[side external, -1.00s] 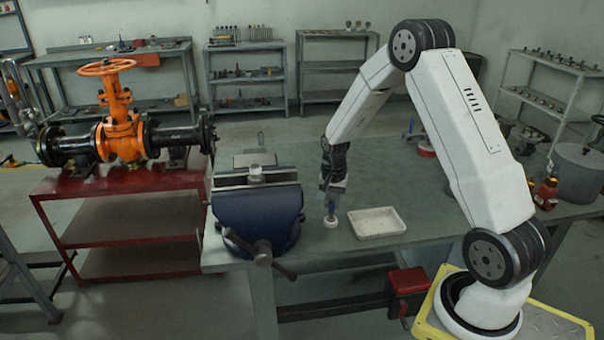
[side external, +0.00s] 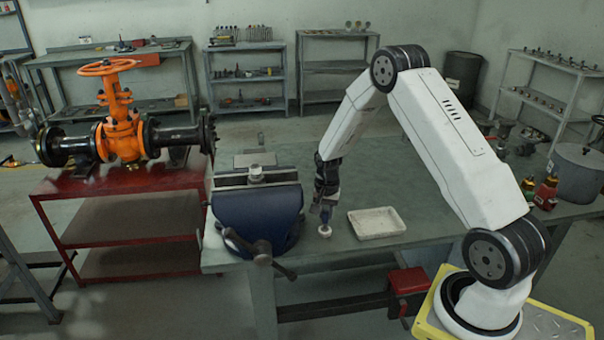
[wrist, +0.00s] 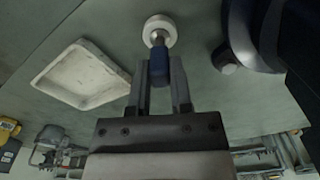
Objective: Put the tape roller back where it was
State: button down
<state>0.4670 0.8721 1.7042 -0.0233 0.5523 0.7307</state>
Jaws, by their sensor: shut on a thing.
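The tape roller, with a blue handle and a white round end (side external: 324,231), is close to the bench top between the vise and the white tray. My gripper (side external: 322,206) is above it, pointing down, shut on the blue handle. In the wrist view the blue handle (wrist: 159,68) is between the two fingers and the white round end (wrist: 160,28) sticks out beyond them. I cannot tell whether the white end touches the bench or hangs just above it.
A blue vise (side external: 255,215) stands just left of my gripper. A shallow white tray (side external: 377,223) lies to its right and looks empty. The green-grey bench (side external: 345,252) is bare around the roller. An orange valve (side external: 122,130) stands on a red cart at left.

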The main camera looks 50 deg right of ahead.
jog(key=shift+f, duration=0.2)
jog(key=shift+f, duration=0.15)
jog(key=c, duration=0.5)
grip_release()
jog(key=shift+c, duration=0.2)
notch_tip(320, 180, up, 12)
dwell(0.4)
jog(key=shift+a, duration=0.1)
